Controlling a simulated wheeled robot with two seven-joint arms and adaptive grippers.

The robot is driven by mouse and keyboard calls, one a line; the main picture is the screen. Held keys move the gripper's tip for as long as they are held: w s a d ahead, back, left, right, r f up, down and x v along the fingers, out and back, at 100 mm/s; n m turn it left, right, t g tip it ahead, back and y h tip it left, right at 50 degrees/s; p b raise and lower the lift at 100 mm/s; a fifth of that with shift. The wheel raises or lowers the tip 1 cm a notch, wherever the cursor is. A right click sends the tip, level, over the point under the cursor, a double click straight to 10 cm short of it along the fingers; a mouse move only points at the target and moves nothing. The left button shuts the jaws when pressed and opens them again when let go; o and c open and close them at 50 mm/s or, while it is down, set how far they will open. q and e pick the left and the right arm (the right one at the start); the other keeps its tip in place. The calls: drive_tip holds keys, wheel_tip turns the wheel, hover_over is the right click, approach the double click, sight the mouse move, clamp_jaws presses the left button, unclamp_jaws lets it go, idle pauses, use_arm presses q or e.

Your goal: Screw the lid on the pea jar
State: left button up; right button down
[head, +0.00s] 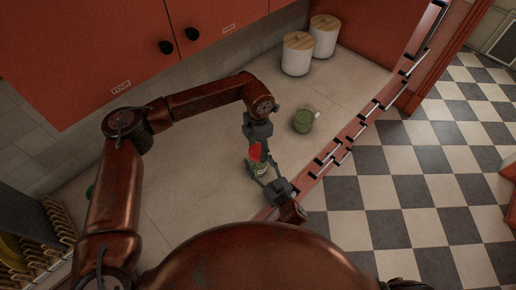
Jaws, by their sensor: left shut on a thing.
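A small green jar (262,169) stands over the counter near its front edge, between my two grippers. A red lid (255,151) is at its top; I cannot tell whether it is seated or threaded. My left gripper (257,146) comes down from above and is shut on the red lid. My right gripper (265,175) reaches in from the front edge, its fingers on either side of the green jar. Whether they press on it is not clear. An open-looking glass container with green contents (304,121) stands apart, up and to the right.
Two white canisters with wooden lids (298,54) stand at the back right of the counter (190,190). Red cupboards (90,45) hang above. A dish rack (50,235) is at lower left. The drawer fronts and handles (345,145) border the counter's front edge.

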use_arm(q)
drive_tip(key=m, duration=0.3)
drive_tip(key=o, duration=1.4)
drive_tip(key=shift+c, duration=0.2)
wheel_tip(320, 180, up, 12)
use_arm(e)
drive_tip(key=c, duration=0.8)
unclamp_jaws()
